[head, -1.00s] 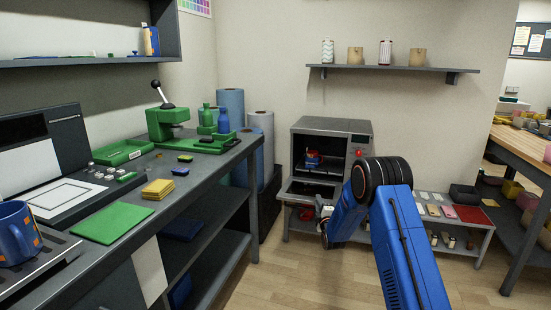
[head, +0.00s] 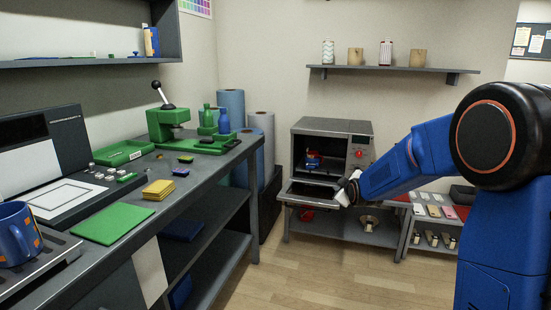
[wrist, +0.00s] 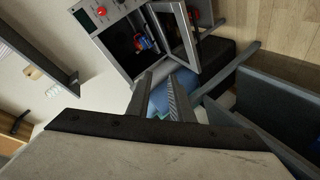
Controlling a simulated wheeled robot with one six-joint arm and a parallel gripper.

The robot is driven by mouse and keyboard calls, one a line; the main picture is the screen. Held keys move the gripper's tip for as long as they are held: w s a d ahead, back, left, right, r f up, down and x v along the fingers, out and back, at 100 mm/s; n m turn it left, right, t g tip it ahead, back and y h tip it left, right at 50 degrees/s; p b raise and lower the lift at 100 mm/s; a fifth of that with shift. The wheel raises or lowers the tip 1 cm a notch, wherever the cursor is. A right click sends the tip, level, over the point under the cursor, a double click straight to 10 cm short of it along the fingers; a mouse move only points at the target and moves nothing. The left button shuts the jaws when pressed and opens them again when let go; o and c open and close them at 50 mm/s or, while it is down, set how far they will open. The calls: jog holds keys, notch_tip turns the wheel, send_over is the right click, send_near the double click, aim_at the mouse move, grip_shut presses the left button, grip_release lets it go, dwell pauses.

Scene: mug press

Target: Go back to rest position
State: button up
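My gripper (wrist: 161,80) is in the lower middle of the wrist view, with its two fingers apart and nothing between them. In the head view my gripper (head: 346,190) is small and partly hidden by my blue arm, in front of the oven. The grey oven (head: 331,160) stands with its door (head: 311,192) folded down open. A blue and red item (head: 314,160) sits inside it; it also shows in the wrist view (wrist: 143,41), too small to make out fully.
A workbench at left holds a blue mug (head: 17,235), a green press (head: 166,124) and a green mat (head: 112,223). A wall shelf (head: 390,69) with cups hangs above the oven. A low rack (head: 433,225) stands right. The floor in front is clear.

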jog(key=s+d+r+m+g, duration=0.1)
jog(key=s+r+m, duration=0.1)
jog(key=s, duration=0.5)
jog(key=s+d+r+m+g, duration=0.1)
jog(key=s+r, duration=0.1)
jog(key=s, duration=0.6)
jog(key=s+d+f+m+g, duration=0.1)
jog(key=s+f+m+g, duration=0.1)
jog(key=s, duration=1.8)
jog(key=s+f+m+g, duration=0.3)
jog(key=s+m+g, duration=0.1)
jog(key=s, duration=1.7)
jog(key=shift+s+d+m+g+h, duration=0.3)
jog(key=shift+d+m+h, duration=0.1)
jog(key=shift+m, duration=0.3)
